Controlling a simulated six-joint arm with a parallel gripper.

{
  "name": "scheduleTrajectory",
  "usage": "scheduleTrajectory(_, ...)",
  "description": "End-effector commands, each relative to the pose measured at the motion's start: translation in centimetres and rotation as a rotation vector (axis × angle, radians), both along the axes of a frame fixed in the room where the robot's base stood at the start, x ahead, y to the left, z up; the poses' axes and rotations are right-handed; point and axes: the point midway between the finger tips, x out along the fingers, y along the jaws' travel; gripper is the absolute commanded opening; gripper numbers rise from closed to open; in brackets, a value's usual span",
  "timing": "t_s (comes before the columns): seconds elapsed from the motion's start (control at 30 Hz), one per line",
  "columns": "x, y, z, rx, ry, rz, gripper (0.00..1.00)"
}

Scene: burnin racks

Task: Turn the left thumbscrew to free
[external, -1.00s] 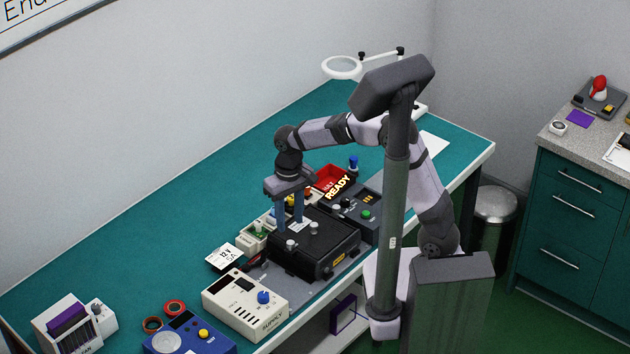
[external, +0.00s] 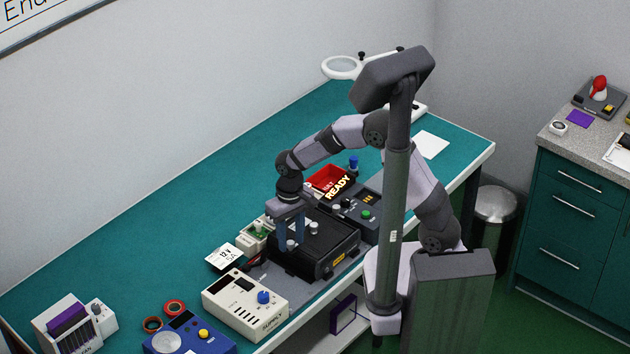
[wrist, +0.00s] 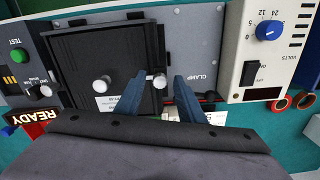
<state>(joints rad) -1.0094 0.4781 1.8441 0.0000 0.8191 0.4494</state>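The black clamp fixture (external: 325,254) sits on a grey plate on the bench, with two pale round thumbscrews on its top. The left thumbscrew (external: 291,244) is nearest the supply; in the wrist view it shows as a small knob (wrist: 159,81). The other thumbscrew (external: 314,228) also shows in the wrist view (wrist: 102,84). My gripper (external: 291,246) is over the left thumbscrew, pointing down. In the wrist view its blue fingers (wrist: 158,86) are apart, one on each side of the knob, with gaps visible. Its height above the fixture top is hard to tell.
The cream supply (external: 245,304) with a blue knob stands left of the fixture. A dark control box (external: 355,212) with a green button and the READY sign (external: 339,187) stand to the right. A white 12 V card (external: 226,256) lies behind. The bench's back left is clear.

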Motion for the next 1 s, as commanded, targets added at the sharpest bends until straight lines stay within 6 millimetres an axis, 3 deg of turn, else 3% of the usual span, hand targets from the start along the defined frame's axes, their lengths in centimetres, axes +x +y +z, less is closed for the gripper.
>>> scheduleTrajectory(0.13,-0.01,-0.01,-0.01,0.0,0.0,0.0,0.33)
scheduleTrajectory(0.27,0.0,0.0,0.01,0.0,0.0,0.0,0.02)
scheduleTrajectory(0.3,0.0,0.0,0.02,0.0,0.0,0.0,0.0)
scheduleTrajectory(0.67,0.02,0.0,0.07,0.0,0.0,0.035,0.0)
scheduleTrajectory(1.0,0.09,0.02,0.14,0.001,-0.001,0.233,0.0)
